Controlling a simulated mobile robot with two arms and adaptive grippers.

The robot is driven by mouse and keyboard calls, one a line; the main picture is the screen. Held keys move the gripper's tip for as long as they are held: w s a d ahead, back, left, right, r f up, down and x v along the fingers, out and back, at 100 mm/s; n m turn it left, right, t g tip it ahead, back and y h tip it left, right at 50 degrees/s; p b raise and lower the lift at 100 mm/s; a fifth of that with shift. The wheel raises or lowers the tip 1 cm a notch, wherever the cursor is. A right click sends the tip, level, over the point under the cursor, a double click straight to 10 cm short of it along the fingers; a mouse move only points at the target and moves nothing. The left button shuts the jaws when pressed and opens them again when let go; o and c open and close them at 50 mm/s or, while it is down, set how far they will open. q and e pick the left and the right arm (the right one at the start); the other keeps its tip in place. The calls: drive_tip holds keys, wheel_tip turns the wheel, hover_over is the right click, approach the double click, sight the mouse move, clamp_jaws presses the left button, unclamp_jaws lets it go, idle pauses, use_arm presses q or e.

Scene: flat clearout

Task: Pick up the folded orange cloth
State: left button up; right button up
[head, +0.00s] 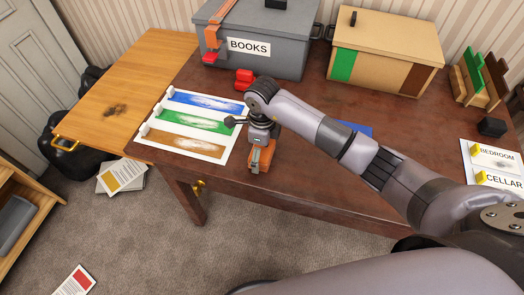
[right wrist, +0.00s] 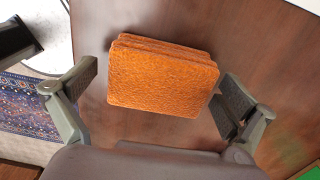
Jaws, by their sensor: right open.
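The folded orange cloth (head: 267,158) lies on the dark wooden table near its front edge, partly hidden under my right gripper (head: 260,150) in the head view. In the right wrist view the cloth (right wrist: 163,75) shows as a thick, layered, textured rectangle, slightly tilted. My right gripper (right wrist: 160,82) is open, with one finger on each side of the cloth. The left finger is clearly apart from it. The right finger is close to the cloth's right edge; I cannot tell if it touches. My left gripper is not in view.
Left of the gripper lies a sheet with blue, green and brown bands (head: 195,122). Red blocks (head: 244,78) sit before the grey BOOKS box (head: 285,58). A cardboard box (head: 385,55) stands behind my arm. BEDROOM and CELLAR labels (head: 495,165) lie at right.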

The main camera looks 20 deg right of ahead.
drive_tip(key=shift+f, duration=0.1)
drive_tip(key=shift+c, duration=0.4)
drive_tip(key=c, duration=1.1)
wheel_tip(320, 180, up, 20)
drive_tip(key=shift+b, duration=0.4)
drive_tip(key=o, duration=0.6)
drive_tip(key=c, duration=0.5)
